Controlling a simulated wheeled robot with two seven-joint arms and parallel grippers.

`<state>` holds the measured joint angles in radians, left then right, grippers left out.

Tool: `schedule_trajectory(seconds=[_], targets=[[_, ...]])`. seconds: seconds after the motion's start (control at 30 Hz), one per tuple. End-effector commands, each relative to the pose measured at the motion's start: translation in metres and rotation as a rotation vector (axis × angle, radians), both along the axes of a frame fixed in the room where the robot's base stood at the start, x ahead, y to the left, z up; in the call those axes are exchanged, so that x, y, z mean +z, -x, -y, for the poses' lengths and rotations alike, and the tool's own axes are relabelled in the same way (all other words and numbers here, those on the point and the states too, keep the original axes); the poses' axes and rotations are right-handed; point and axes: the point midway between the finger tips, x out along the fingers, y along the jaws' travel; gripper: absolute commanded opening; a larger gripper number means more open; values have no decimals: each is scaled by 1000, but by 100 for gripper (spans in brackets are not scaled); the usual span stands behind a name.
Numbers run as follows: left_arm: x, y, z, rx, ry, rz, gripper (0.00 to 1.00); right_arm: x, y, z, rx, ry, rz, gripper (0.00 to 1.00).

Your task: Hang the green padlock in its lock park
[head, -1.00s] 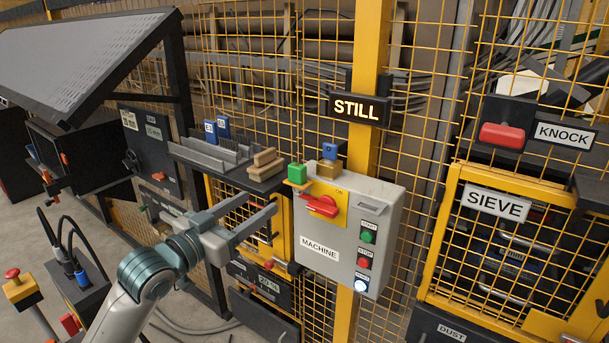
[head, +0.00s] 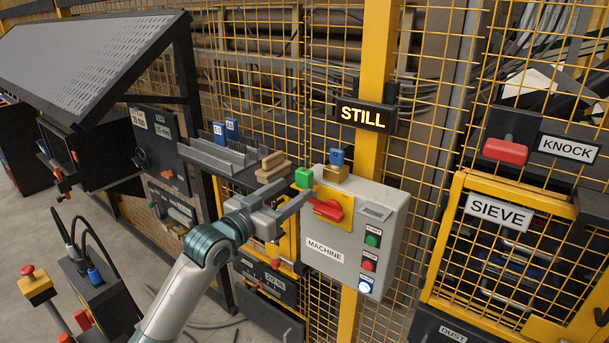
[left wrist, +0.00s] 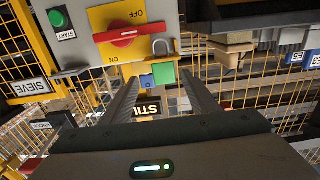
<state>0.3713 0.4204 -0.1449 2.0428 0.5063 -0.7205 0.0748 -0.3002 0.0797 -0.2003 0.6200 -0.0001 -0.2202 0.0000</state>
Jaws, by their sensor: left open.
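The green padlock (head: 304,178) is at the upper left corner of the grey machine box (head: 385,225), beside the red switch handle (head: 328,210) on its yellow plate. In the left wrist view the green padlock (left wrist: 163,74) shows between the finger lines, its grey shackle by the yellow plate. My left gripper (head: 297,189) is open, its fingertips close to the padlock; I cannot tell whether they touch it. A blue piece (head: 337,157) on a tan block stands just behind. I cannot tell which thing is the lock park. My right gripper is not in view.
A dark shelf (head: 235,181) left of the box bears a grey rack, blue labelled pieces (head: 226,130) and tan wooden blocks (head: 270,167). A yellow post (head: 378,60) with a STILL sign (head: 364,116) and yellow mesh stand behind. The SIEVE gate is at the right.

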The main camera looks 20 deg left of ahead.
Motion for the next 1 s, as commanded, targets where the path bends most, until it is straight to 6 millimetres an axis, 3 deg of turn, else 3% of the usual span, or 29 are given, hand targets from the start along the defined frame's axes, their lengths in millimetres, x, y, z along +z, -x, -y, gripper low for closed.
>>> schedule_trajectory(seconds=[0.2, 0.67, 1.0], targets=[[0, -18, 6, 1, 1, 0, 55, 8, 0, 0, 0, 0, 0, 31], [2, -23, 7, 0, 1, 1, 55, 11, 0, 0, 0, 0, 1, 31], [7, -58, 13, 1, 2, 0, 55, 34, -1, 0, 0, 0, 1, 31]])
